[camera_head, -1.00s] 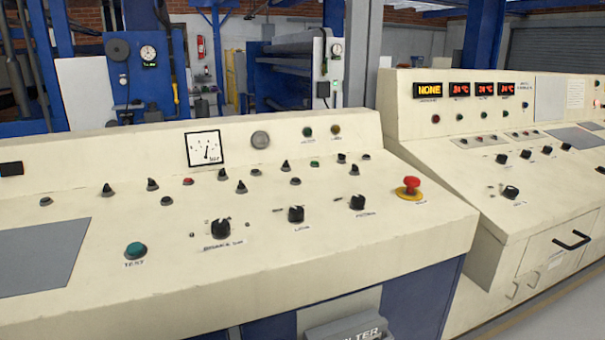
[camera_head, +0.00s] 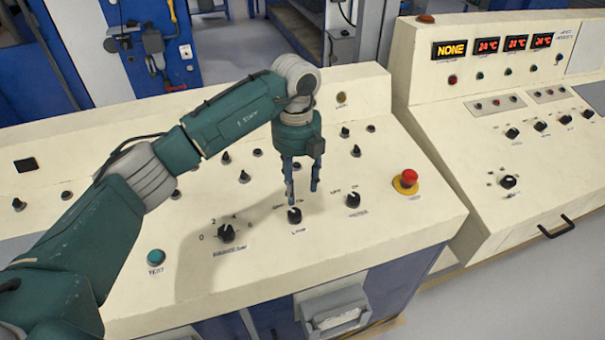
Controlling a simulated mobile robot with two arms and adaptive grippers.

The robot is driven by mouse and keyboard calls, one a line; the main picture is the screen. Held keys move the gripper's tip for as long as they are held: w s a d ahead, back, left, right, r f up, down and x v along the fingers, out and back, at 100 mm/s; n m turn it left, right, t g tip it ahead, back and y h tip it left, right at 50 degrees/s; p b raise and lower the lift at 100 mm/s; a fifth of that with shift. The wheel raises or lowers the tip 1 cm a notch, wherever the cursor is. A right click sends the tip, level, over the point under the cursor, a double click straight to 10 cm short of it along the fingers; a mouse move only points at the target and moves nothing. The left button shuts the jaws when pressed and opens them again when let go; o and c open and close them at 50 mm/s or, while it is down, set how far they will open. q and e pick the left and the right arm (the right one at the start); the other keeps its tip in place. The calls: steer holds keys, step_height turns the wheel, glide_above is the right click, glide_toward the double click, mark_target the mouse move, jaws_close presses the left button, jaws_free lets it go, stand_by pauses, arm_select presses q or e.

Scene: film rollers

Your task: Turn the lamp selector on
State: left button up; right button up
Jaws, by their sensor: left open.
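The lamp selector (camera_head: 295,215) is a black rotary knob on the sloped cream console, with a small label under it that seems to read "LAMP". Small markings sit at its upper left, partly hidden by a finger. My left gripper (camera_head: 302,190) points down just above and behind the knob, with its two fingers apart and nothing between them. The left fingertip overlaps the area right above the knob; I cannot tell whether it touches. My right gripper is not in view.
A similar knob (camera_head: 353,199) stands to the right, and a larger numbered knob (camera_head: 226,233) to the left. A red emergency button (camera_head: 408,178) sits on a yellow base near the right end. A green test button (camera_head: 156,256) is at lower left. Small switches stand behind.

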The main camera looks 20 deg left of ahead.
mark_target(295, 212)
arm_select(q)
steer(key=f, duration=0.1)
steer(key=s+f+p, duration=0.1)
steer(key=f+p, duration=0.1)
steer(key=shift+s+a+f, duration=0.15)
steer(key=shift+s+a, duration=0.05)
steer(key=shift+a, duration=0.15)
steer(key=f, duration=0.2)
steer(key=w+f+p, duration=0.1)
steer(key=f, duration=0.2)
steer(key=shift+f, duration=0.3)
steer(key=shift+s+f, duration=0.15)
steer(key=shift+f, duration=0.1)
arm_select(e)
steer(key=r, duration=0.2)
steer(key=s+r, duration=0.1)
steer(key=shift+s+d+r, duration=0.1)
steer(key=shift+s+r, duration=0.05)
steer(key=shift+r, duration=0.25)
arm_select(q)
steer(key=c, duration=1.1)
